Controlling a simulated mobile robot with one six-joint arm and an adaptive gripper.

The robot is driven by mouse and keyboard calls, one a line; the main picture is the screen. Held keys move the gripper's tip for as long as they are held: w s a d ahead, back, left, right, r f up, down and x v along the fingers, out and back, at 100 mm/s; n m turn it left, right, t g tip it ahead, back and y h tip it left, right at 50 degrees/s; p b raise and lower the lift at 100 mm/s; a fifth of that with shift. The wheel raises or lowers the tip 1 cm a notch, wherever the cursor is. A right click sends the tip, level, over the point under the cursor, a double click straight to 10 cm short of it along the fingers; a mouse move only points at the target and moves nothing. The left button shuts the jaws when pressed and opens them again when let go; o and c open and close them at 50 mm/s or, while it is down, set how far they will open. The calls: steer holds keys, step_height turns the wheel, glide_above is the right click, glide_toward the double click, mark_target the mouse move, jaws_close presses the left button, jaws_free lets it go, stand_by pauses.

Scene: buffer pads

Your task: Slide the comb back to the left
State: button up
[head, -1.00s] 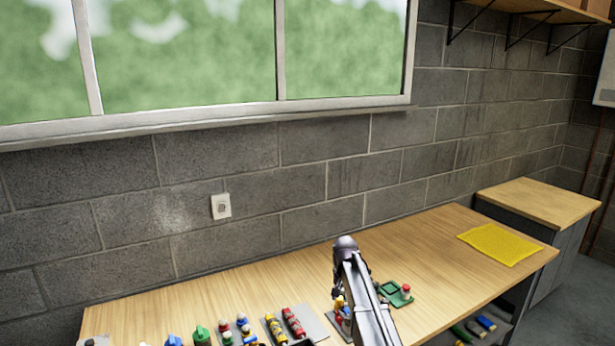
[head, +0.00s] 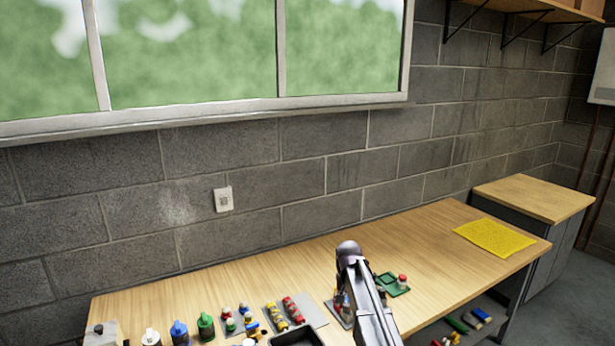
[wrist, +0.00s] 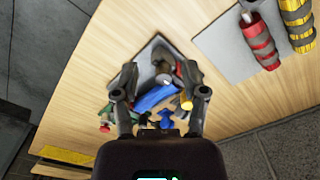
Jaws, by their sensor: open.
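My gripper (wrist: 159,72) is open in the wrist view, its two dark fingers apart above a grey pad (wrist: 155,47). A dark grey rounded piece (wrist: 165,68) shows between the fingers. A long blue piece (wrist: 155,98) lies just below it in the picture, with a small yellow piece (wrist: 187,101) at its right. I cannot tell which of these, if any, is the comb. No contact between the fingers and the pieces can be made out. In the head view my arm covers the gripper and much of this pad.
Red (head: 292,310) and yellow (head: 277,317) rollers lie on another grey pad left of my arm. Several bottles, including a green one (head: 205,326), stand farther left. A green tray (head: 391,285) is right of my arm. The back of the wooden table (head: 290,266) is clear.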

steer(key=s+d+f+n+b, duration=0.1)
steer(key=s+d+f+b, duration=0.1)
steer(key=s, duration=1)
steer(key=s+d+f+n+b, duration=0.1)
steer(key=s+d+n, duration=0.1)
steer(key=s, duration=1.1)
steer(key=shift+s+d+f+b, duration=0.3)
steer(key=shift+d+f+b, duration=0.1)
steer(key=shift+d, duration=0.15)
